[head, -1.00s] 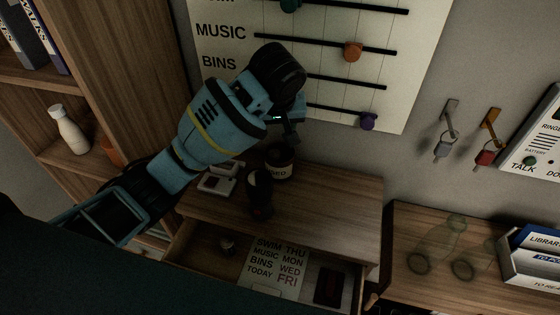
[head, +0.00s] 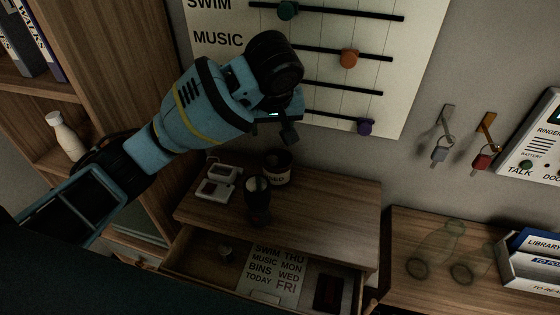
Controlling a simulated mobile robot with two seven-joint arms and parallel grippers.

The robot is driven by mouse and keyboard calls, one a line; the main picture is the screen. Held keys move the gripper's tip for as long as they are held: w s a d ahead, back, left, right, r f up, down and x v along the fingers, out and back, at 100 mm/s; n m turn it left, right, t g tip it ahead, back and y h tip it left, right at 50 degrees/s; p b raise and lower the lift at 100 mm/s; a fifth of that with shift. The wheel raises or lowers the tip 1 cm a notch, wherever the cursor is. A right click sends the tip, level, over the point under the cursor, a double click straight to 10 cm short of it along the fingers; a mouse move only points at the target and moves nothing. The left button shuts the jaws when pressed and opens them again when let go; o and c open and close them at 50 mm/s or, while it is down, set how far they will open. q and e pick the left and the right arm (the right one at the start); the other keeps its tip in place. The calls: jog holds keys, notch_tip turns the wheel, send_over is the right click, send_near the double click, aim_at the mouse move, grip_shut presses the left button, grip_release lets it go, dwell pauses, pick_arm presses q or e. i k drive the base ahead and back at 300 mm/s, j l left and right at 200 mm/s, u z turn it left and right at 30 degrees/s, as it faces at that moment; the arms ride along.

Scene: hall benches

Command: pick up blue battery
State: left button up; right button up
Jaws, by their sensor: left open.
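I cannot make out a blue battery in the head view. My left gripper (head: 289,131) hangs from the blue arm above the back of the wooden cabinet top (head: 330,210), in front of the wall board. It is open, with nothing seen between its fingers, and its fingertips are dark and partly hidden by the wrist. My right gripper is not in view.
White devices (head: 218,181), a dark upright object (head: 257,203) and a labelled dark pot (head: 277,168) stand on the cabinet top, whose right part is clear. The slider board (head: 410,70) is close behind. Keys (head: 440,153) hang on wall hooks.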

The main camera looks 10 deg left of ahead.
aim_at(226, 253)
jog(key=k+l, duration=0.25)
jog(key=k, duration=0.2)
jog(key=k+l, duration=0.25)
jog(key=k, duration=0.25)
jog(key=k+l, duration=0.3)
jog(key=k, duration=0.15)
